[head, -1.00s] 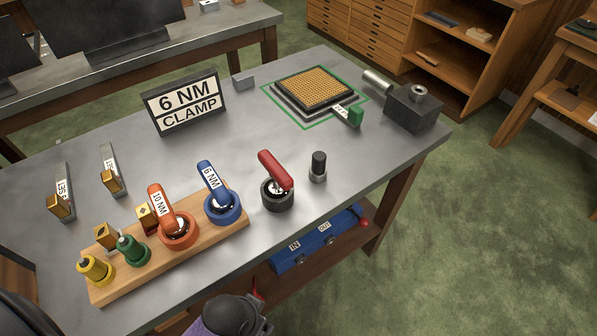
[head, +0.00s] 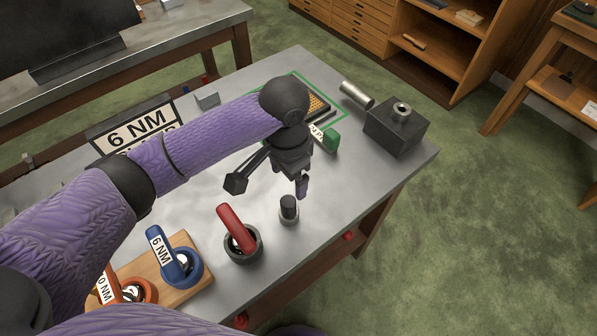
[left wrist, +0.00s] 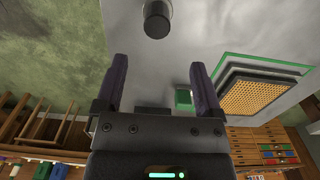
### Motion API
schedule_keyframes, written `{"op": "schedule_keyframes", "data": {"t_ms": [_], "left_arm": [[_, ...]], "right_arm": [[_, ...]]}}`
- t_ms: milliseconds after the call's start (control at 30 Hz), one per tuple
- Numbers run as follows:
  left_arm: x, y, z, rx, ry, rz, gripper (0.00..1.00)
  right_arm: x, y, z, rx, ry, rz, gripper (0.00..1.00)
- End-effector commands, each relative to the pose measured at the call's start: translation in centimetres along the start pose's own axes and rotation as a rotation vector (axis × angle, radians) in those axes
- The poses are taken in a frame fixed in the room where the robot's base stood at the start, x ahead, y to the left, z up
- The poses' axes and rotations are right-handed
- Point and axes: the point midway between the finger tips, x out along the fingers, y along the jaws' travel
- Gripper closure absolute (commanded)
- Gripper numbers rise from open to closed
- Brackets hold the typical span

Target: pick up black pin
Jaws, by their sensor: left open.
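The black pin (head: 289,205), a short black cylinder on a grey metal base, stands upright on the grey table near its front edge. It also shows at the top of the left wrist view (left wrist: 157,18). My left gripper (head: 269,185) is open above the table, just behind and above the pin. In the left wrist view its two fingers (left wrist: 158,66) are spread and empty, with the pin beyond the tips and lined up about midway between them. My right gripper is not in view.
A red-handled tool in a black ring (head: 242,245) stands left of the pin. A blue 6 NM tool (head: 172,262) sits on a wooden rack. Behind are a green-tagged block (head: 330,139), a dark metal block (head: 396,128) and a 6 NM sign (head: 135,122).

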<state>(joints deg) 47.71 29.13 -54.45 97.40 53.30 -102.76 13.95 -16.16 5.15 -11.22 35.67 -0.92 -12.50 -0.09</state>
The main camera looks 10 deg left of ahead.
Motion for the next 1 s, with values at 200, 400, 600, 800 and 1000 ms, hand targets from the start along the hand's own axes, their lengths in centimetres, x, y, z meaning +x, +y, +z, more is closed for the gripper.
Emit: {"op": "schedule_keyframes", "data": {"t_ms": [200,400,600,800,1000], "left_arm": [[3.7,-0.1,0.0,-0.002,-0.005,0.001,0.13],[8.3,-0.5,-0.4,-0.001,-0.004,0.000,0.13],[10.0,-0.5,-0.4,0.002,0.001,-0.001,0.13],[9.8,-0.5,-0.4,0.001,0.001,-0.001,0.21],[9.8,-0.5,-0.4,0.001,0.001,-0.001,0.64]], "right_arm": [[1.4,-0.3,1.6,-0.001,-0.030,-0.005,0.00],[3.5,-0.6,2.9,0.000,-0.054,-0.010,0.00],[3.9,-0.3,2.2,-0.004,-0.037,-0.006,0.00],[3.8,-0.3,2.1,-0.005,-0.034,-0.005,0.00],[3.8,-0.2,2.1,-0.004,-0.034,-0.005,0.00]]}}
